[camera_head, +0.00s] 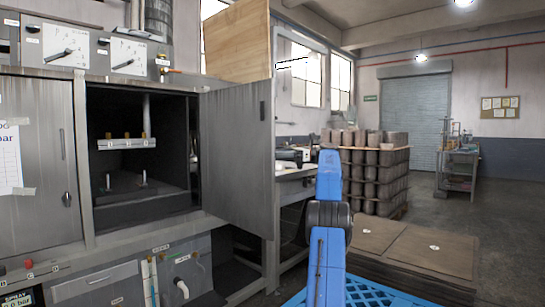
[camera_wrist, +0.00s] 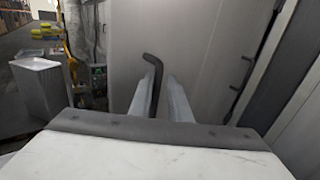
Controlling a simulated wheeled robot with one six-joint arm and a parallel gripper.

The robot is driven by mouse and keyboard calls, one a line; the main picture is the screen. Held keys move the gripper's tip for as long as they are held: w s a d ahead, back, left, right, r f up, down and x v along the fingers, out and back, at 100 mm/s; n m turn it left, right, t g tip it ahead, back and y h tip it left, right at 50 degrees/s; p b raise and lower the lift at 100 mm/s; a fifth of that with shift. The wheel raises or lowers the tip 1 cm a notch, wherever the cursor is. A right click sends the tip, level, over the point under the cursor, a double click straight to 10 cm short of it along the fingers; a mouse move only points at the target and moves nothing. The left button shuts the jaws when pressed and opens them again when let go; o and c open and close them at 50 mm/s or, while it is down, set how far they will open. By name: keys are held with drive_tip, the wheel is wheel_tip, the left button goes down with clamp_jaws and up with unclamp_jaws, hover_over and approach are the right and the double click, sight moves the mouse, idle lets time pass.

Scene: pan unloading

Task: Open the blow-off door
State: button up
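A grey metal door (camera_head: 238,145) stands swung outward on the right side of a dark compartment (camera_head: 140,150) in the head view. A closed grey door (camera_head: 38,165) with a handle is left of it. I cannot read which is the blow-off door. In the wrist view my gripper (camera_wrist: 162,80) points at a pale grey panel (camera_wrist: 195,45). Its two fingers are apart. A dark bent bar handle (camera_wrist: 152,70) shows between them, close along the left finger; contact is not clear. In the head view my blue arm hides the gripper.
Stacked brown pots (camera_head: 370,170) stand right of the machine. A blue pallet (camera_head: 375,292) lies at the front. In the wrist view a pale bin (camera_wrist: 42,90) stands left.

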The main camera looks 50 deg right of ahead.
drive_tip(key=v, duration=0.7)
drive_tip(key=shift+s+d, duration=0.1)
idle(0.5)
